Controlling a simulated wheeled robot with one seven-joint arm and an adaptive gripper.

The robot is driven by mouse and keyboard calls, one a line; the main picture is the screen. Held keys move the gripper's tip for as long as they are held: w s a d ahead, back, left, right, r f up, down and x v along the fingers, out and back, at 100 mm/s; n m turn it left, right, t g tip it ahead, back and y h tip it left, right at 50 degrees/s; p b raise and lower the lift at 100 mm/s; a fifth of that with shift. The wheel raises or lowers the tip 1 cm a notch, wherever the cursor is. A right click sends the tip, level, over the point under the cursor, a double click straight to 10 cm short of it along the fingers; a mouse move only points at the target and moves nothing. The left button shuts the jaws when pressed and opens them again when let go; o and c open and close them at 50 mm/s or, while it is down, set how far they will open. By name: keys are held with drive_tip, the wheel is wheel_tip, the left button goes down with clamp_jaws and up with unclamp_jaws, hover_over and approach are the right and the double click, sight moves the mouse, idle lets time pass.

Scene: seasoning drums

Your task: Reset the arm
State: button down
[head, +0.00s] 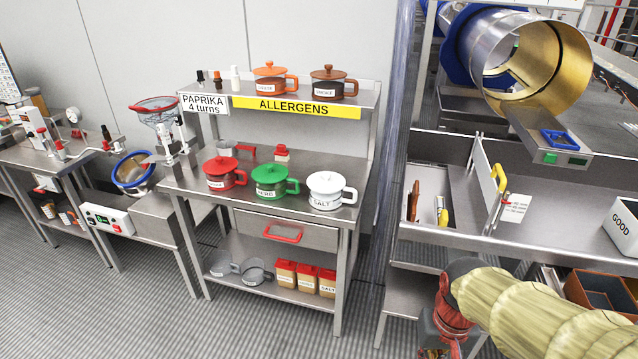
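My arm (540,312) shows at the lower right in the head view, in a pale yellow ribbed sleeve. It reaches in from the right edge, and a red and dark section (452,312) bends down at its left end toward the bottom edge. I see no gripper fingers; my gripper is not in view. I cannot tell what, if anything, it holds. The arm stands in front of the lower part of the right-hand steel bench (455,238).
A steel seasoning table (182,187) bears red, green and white lidded pots, with more on its upper shelf. A steel drum (545,50) hangs over the right bench. A white GOOD box (624,225) stands at the right. The striped floor (130,315) at front left is clear.

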drive_tip(key=s+a+r+t, duration=0.1)
drive_tip(key=s+r+t, duration=0.1)
drive_tip(key=r, duration=0.5)
drive_tip(key=s+a+r+n+t, duration=0.1)
drive_tip(key=s+a+r+t, duration=0.1)
drive_tip(key=r, duration=0.5)
drive_tip(key=shift+s+t+p, duration=0.45)
drive_tip(key=shift+s+t, duration=0.05)
